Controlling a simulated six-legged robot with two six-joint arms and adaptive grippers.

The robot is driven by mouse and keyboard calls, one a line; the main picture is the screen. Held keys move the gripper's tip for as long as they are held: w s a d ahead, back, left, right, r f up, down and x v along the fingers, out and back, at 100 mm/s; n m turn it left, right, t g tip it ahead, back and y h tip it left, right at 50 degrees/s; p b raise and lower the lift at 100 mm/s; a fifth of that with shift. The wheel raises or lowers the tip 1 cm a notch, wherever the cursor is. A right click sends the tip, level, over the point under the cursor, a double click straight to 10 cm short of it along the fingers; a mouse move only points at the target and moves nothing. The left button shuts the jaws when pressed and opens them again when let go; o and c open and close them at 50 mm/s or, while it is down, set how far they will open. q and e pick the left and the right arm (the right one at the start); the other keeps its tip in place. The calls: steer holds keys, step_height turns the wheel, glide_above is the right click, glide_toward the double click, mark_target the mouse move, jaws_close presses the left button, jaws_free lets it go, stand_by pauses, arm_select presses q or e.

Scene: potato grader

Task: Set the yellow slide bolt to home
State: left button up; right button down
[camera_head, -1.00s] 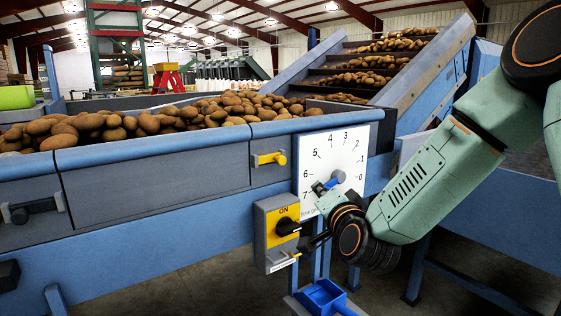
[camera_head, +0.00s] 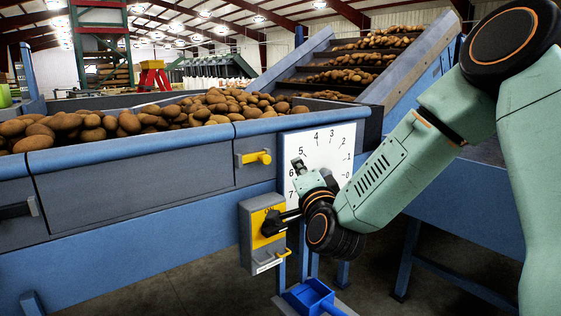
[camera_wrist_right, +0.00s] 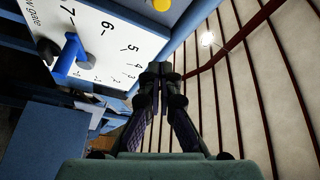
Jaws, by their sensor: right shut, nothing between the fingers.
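The yellow slide bolt (camera_head: 257,157) sits on a small grey plate on the blue-grey side panel, left of the white dial board. Its yellow knob is at the right end of the plate. A yellow round part, apparently that knob, shows at the top edge of the right wrist view (camera_wrist_right: 162,4). My right gripper (camera_head: 298,163) is shut and empty, its fingers pointing up in front of the dial board, right of the bolt and apart from it. The closed fingertips also show in the right wrist view (camera_wrist_right: 160,70). My left gripper is not in view.
The numbered dial board (camera_head: 334,145) is partly hidden by my right arm; its blue pointer (camera_wrist_right: 72,50) shows in the wrist view. A yellow-faced switch box (camera_head: 262,235) with a black knob is below. A blue tray (camera_head: 310,296) is lower still. Potatoes fill the hopper above.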

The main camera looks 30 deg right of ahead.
mark_target(258, 159)
steer(key=b+x, duration=0.2)
steer(key=x, duration=0.7)
steer(key=shift+w, duration=0.4)
steer(key=shift+w+a+f+b, duration=0.1)
steer(key=shift+a+f+b, duration=0.4)
steer(key=shift+a, duration=0.35)
steer(key=shift+a+f+b, duration=0.4)
steer(key=shift+a+b, duration=0.05)
steer(key=shift+a, duration=0.4)
